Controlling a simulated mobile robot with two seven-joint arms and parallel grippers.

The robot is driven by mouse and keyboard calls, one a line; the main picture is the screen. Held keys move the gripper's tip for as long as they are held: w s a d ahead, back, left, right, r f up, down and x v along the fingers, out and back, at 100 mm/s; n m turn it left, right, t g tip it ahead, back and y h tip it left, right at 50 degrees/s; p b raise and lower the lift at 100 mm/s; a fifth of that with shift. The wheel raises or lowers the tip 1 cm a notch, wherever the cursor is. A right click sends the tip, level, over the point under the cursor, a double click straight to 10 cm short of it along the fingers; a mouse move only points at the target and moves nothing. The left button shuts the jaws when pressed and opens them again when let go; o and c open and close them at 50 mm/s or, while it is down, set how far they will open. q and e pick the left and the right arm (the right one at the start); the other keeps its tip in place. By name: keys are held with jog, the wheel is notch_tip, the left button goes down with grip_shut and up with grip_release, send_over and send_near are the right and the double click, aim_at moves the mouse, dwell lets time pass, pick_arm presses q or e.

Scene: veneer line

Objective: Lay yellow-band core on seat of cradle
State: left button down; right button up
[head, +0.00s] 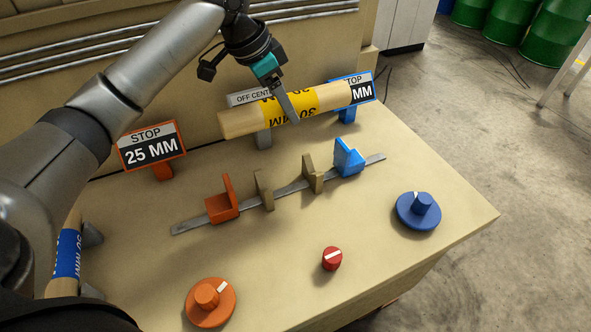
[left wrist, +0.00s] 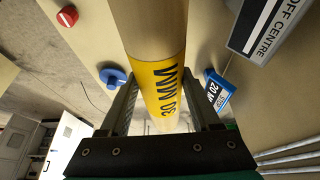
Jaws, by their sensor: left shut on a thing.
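The yellow-band core (head: 290,108) is a pale wooden roller with a yellow band marked 30 MM. My left gripper (head: 292,112) is shut on it at the band, and in the left wrist view the core (left wrist: 155,75) runs between the two fingers (left wrist: 160,118). The core is held level or nearly so, above the back of the bench, apart from the cradle. The cradle (head: 280,190) is a grey rail with an orange bracket (head: 222,205), two tan uprights (head: 263,190) and a blue bracket (head: 348,160). Its seat is empty. My right gripper is not in view.
Signs stand behind: STOP 25 MM (head: 151,147), OFF CENTRE (head: 247,97) and a blue STOP sign (head: 355,92). An orange knob (head: 210,301), red knob (head: 332,259) and blue knob (head: 418,210) sit in front. A blue-band core (head: 67,254) is at left, partly hidden by my arm.

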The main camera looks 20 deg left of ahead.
pick_arm(q)
notch_tip(320, 180, down, 17)
jog(key=shift+f+b, duration=0.2)
jog(key=shift+b, duration=0.9)
jog(key=shift+f, duration=0.2)
jog(key=shift+c, duration=0.5)
grip_release()
jog(key=shift+s+f, duration=0.1)
jog(key=shift+f, duration=0.05)
jog(key=shift+a, duration=0.1)
jog(key=shift+r, duration=0.3)
jog(key=p+v, duration=0.1)
jog(key=v, duration=1.1)
jog(key=shift+p, duration=0.35)
